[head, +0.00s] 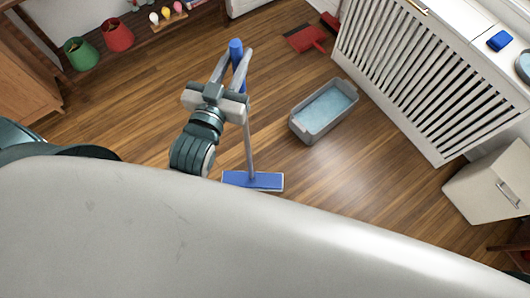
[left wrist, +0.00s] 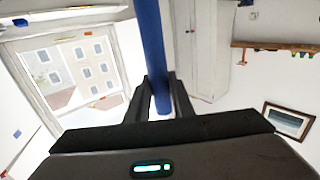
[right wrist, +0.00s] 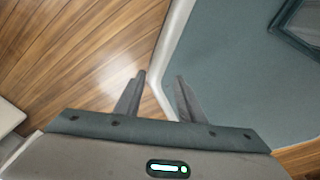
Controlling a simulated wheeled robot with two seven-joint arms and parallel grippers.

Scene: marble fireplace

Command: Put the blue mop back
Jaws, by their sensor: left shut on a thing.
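The blue mop stands nearly upright on the wood floor, with a flat blue head (head: 252,181), a grey lower pole (head: 249,140) and a blue upper handle (head: 236,47). My left gripper (head: 236,65) is shut on the blue handle near its top. In the left wrist view the handle (left wrist: 152,50) runs between the fingers of my left gripper (left wrist: 161,90). My right gripper (right wrist: 160,78) shows only in the right wrist view. Its fingers are apart with nothing between them. The mop's storage place cannot be made out.
A grey tub of water (head: 324,110) stands on the floor right of the mop. A red dustpan (head: 305,38) lies behind it. A white slatted radiator cover (head: 400,60) and a white cabinet (head: 488,182) line the right. Green (head: 80,54) and red (head: 117,35) buckets stand back left.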

